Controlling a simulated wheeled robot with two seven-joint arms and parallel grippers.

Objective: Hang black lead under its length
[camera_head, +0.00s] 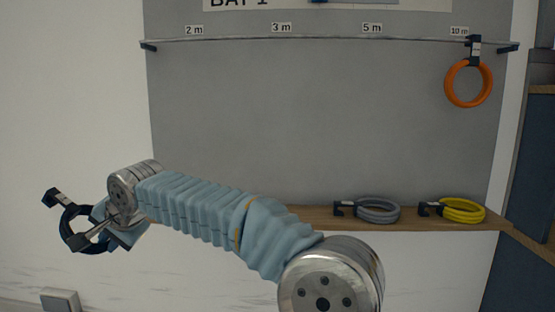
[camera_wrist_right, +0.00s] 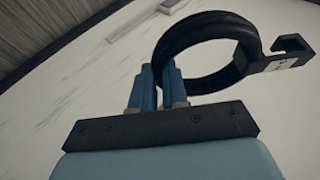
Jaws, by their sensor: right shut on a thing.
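My right gripper (camera_head: 98,222) is at the far left, shut on the black lead (camera_head: 66,226), a coiled ring with a black hook. The lead is in the air left of the grey panel, its hook pointing up and left. In the right wrist view the black lead (camera_wrist_right: 163,49) sits between the blue fingers (camera_wrist_right: 158,88); a small white label on its hook is too small to read. The rail (camera_head: 325,40) carries labels 2 m (camera_head: 194,30), 3 m (camera_head: 281,28), 5 m (camera_head: 372,28) and 10 m (camera_head: 459,31). My left gripper is out of view.
An orange lead (camera_head: 449,86) hangs from the rail under 10 m. A grey lead (camera_head: 378,217) and a yellow lead (camera_head: 463,216) lie on the wooden shelf (camera_head: 310,218). The rail is bare under the other labels. Blue shelving (camera_head: 541,150) stands at right.

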